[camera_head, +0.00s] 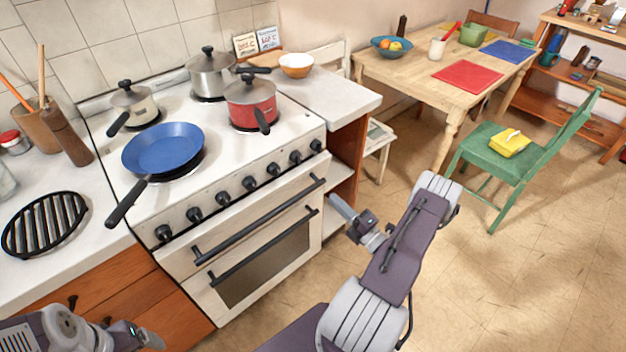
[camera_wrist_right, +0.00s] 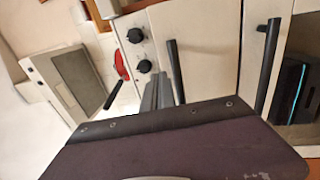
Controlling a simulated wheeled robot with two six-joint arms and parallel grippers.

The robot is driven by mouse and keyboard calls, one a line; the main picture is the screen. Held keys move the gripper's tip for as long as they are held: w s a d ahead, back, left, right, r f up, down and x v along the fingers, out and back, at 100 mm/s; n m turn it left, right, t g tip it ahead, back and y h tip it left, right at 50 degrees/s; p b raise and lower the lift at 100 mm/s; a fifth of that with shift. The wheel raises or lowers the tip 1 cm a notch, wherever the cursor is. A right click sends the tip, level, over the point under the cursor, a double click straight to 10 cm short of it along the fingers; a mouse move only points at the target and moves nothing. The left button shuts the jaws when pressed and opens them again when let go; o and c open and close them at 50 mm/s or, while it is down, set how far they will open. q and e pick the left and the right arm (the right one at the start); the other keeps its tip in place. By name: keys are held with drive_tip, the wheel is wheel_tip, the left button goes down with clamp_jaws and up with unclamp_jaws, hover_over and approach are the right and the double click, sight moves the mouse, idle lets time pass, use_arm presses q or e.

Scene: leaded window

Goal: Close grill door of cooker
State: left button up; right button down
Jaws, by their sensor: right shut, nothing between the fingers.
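The white cooker (camera_head: 310,143) stands at left centre with several black knobs on its front. Its grill door (camera_head: 232,233) is the narrow upper panel with a long black handle. It looks shut or nearly shut; a small gap cannot be told. In the right wrist view the grill door (camera_wrist_right: 208,50) shows with its handle. My right gripper (camera_head: 338,204) is shut and empty, just right of the cooker's front. Its fingers (camera_wrist_right: 157,92) show near the handle end in the wrist view. My left gripper (camera_head: 145,338) is at the bottom left, partly cut off; its fingers are unclear.
The oven door (camera_head: 262,272) with its own handle is below the grill door. A blue pan (camera_head: 163,148) on the hob has a handle jutting over the front edge. Open shelves stand right of the cooker.

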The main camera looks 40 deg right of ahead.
sight(306, 171)
drive_tip(key=x, duration=1.1)
drive_tip(key=shift+a, duration=0.15)
drive_tip(key=shift+w+a+r+g+p, duration=0.1)
drive_tip(key=shift+w+r+g+p, duration=0.15)
drive_tip(key=shift+w+p, duration=0.35)
drive_tip(key=shift+w+r+g+p, duration=0.2)
drive_tip(key=shift+w+g+p, duration=0.15)
drive_tip(key=shift+p, duration=0.3)
drive_tip(key=shift+f, duration=0.15)
